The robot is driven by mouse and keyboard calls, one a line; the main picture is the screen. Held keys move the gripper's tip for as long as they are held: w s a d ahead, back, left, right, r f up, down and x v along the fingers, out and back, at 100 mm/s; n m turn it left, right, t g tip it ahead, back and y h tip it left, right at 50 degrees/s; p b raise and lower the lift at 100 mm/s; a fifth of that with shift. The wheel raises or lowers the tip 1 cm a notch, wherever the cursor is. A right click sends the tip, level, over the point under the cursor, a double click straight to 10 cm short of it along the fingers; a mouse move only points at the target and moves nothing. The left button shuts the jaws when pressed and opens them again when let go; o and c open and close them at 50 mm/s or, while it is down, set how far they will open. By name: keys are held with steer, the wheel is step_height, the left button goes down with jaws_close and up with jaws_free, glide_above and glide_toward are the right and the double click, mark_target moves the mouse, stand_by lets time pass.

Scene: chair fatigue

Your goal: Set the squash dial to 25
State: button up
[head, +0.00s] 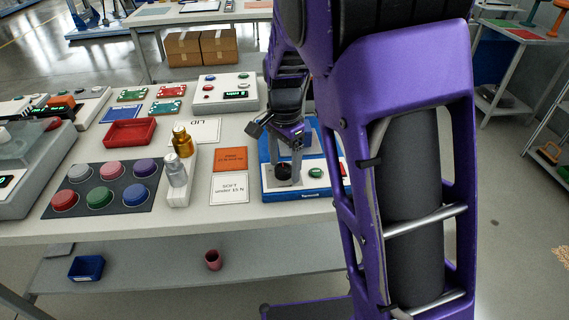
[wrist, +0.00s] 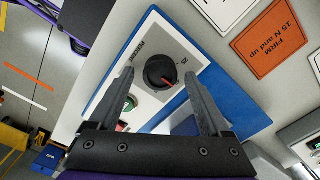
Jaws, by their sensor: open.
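The squash dial is a round black knob (wrist: 160,71) with a red pointer mark, on the white face of a blue-edged device (wrist: 226,92). In the wrist view the red mark points to the lower right, and a printed 25 stands just right of the knob. In the head view the dial (head: 283,169) shows as a dark knob under my gripper (head: 287,160). In the wrist view my gripper (wrist: 159,76) is open, with one fingertip on either side of the dial. I cannot tell whether the fingers touch it.
A green button (head: 316,173) sits beside the dial on the same device. An orange card (head: 230,159) and a white card (head: 229,188) lie left of it. A white holder with gold (head: 182,141) and silver (head: 175,170) pieces stands further left, beside a pad of coloured discs (head: 104,187).

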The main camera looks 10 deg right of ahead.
jaws_close()
stand_by(0.4)
steer(key=shift+n, duration=0.3)
steer(key=n+p, duration=0.1)
steer(key=n, duration=0.4)
steer(key=shift+w+p, duration=0.1)
steer(key=shift+p, duration=0.25)
steer(key=n+p, duration=0.1)
steer(key=n, duration=0.5)
steer(key=shift+a, duration=0.15)
steer(key=shift+n, duration=0.3)
jaws_free()
